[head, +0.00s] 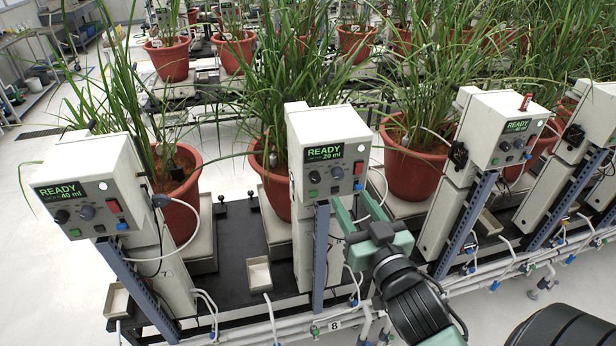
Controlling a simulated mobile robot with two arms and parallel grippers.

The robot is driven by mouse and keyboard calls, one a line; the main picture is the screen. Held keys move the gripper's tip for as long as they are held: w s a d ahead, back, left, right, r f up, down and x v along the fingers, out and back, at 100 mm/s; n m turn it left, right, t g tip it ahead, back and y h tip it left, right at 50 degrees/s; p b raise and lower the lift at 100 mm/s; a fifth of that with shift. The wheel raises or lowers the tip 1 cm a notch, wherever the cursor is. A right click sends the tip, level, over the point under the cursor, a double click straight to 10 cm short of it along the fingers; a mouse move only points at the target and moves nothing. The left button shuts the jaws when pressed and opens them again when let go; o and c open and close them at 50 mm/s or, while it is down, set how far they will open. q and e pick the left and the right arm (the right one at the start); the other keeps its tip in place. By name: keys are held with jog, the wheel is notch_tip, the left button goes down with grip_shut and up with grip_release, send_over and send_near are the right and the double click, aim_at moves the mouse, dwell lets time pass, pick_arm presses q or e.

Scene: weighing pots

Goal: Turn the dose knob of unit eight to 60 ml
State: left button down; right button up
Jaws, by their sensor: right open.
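The unit above the label 8 (334,325) is a cream control box (329,135) in the middle of the head view. Its green display (325,153) reads READY and 20 ml. Below the display are a dark knob (314,177) and a grey knob (337,173); I cannot tell from any lettering which is the dose knob. A red switch (359,168) is to their right. My right gripper (362,215), with green fingers, is open and empty, just below and right of the box, apart from the knobs. My left gripper is not in view.
A box (86,190) reading 40 ml stands at the left and another (503,128) at the right. Potted plants (410,170) stand behind. A white tube (378,170) loops close to my right gripper. White pipes (280,320) run along the front.

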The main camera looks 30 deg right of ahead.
aim_at(339, 177)
jog(key=w, duration=0.1)
jog(key=w+d+p, duration=0.1)
jog(key=w+d, duration=0.1)
jog(key=shift+w+r, duration=0.15)
jog(key=shift+w, duration=0.15)
jog(key=w+p, duration=0.1)
jog(key=w, duration=0.2)
jog(key=shift+w, duration=0.3)
jog(key=shift+f, duration=0.25)
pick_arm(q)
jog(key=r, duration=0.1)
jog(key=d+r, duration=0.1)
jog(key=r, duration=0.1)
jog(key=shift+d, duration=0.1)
pick_arm(e)
grip_shut()
